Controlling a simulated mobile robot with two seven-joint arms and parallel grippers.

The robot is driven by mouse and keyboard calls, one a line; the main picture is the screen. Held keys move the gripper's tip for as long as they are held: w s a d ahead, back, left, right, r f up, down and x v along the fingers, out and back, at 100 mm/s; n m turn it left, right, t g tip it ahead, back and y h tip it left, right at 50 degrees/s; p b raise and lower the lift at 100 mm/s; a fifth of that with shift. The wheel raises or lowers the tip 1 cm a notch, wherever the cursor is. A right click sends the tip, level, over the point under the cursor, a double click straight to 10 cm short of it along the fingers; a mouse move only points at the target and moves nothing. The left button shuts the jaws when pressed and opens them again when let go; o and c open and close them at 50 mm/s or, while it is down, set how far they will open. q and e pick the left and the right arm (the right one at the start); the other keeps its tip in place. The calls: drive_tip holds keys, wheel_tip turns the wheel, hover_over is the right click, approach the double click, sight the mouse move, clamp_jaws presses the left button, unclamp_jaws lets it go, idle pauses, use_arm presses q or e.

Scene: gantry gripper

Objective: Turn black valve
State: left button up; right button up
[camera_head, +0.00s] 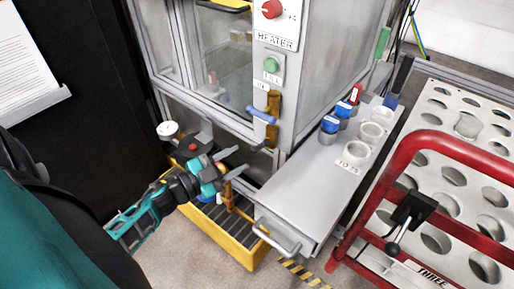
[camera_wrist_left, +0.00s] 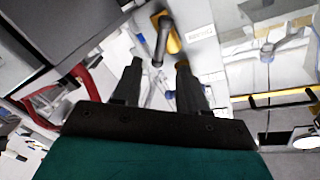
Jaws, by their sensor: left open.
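A dark valve handle (camera_head: 260,146) sits on an orange valve body at the lower front corner of the heater cabinet. In the left wrist view a dark handle (camera_wrist_left: 162,42) with an orange part behind it shows just beyond the fingertips; I take it for the same valve. My left gripper (camera_head: 236,161) is left of and slightly below the handle, fingers pointing to it. In the wrist view its two fingers (camera_wrist_left: 160,68) are apart with nothing between them. Contact with the handle does not show. My right gripper is out of view.
A blue-handled valve (camera_head: 261,115) is just above. A black knob with a red centre (camera_head: 192,147) and a white gauge (camera_head: 167,128) are behind my gripper. A yellow bin (camera_head: 245,258) lies below. A grey shelf (camera_head: 300,190) and red rail (camera_head: 440,145) stand right.

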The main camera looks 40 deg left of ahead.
sight(260, 147)
use_arm(q)
drive_tip(key=x, duration=0.7)
drive_tip(key=shift+w+b, duration=0.2)
drive_tip(key=shift+b, duration=0.2)
drive_tip(key=shift+c, duration=0.2)
drive_tip(key=shift+d, duration=0.1)
clamp_jaws()
